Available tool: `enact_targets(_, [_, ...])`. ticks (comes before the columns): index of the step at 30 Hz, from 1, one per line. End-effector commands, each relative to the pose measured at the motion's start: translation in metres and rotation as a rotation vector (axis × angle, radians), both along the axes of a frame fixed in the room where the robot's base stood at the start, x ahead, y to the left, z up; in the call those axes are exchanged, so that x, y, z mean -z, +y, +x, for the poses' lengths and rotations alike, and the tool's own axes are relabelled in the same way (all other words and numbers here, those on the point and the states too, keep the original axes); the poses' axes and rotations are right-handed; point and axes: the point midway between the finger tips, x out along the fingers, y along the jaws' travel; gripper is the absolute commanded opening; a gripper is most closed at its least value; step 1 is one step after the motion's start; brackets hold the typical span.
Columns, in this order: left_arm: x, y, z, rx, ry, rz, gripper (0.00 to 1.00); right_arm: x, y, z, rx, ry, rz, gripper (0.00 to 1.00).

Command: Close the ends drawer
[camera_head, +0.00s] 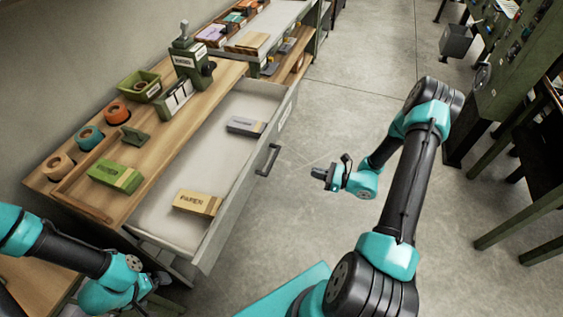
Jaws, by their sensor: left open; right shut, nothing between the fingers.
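The drawer (215,226) is pulled out from the wooden bench, with a grey front and a dark bar handle (267,160). A tan labelled box (197,202) lies at its near end and a grey labelled box (245,126) farther back, with bare floor around them. My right gripper (322,173) is shut and empty, over the floor to the right of the handle and apart from it. My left gripper (160,280) is low at the lower left, near the drawer's near corner; its fingers are small and dark, so contact is unclear.
The bench top (150,150) holds a green box (115,176), several tape rolls, a green tray (139,86) and a green stamping device (190,62). A second bench with bins stands behind. Open concrete floor (330,110) lies right of the drawer; dark-legged furniture stands far right.

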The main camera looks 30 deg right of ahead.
Motion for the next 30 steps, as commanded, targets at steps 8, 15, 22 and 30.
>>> enact_targets(8, [0.000, 0.000, 0.000, 0.000, 0.000, 0.000, 1.00, -0.001, -0.003, 0.001, 0.012, -0.007, 0.006, 0.00])
enact_targets(15, [0.000, 0.000, 0.000, 0.000, 0.000, 0.000, 1.00, -0.001, 0.002, 0.006, 0.009, -0.007, 0.006, 0.00])
enact_targets(22, [0.000, 0.000, 0.000, 0.000, 0.000, 0.000, 1.00, -0.001, 0.021, 0.028, 0.007, -0.007, 0.006, 0.00])
enact_targets(30, [0.000, 0.000, 0.000, 0.000, 0.000, 0.000, 1.00, -0.001, 0.050, 0.064, 0.006, -0.008, 0.005, 0.00])
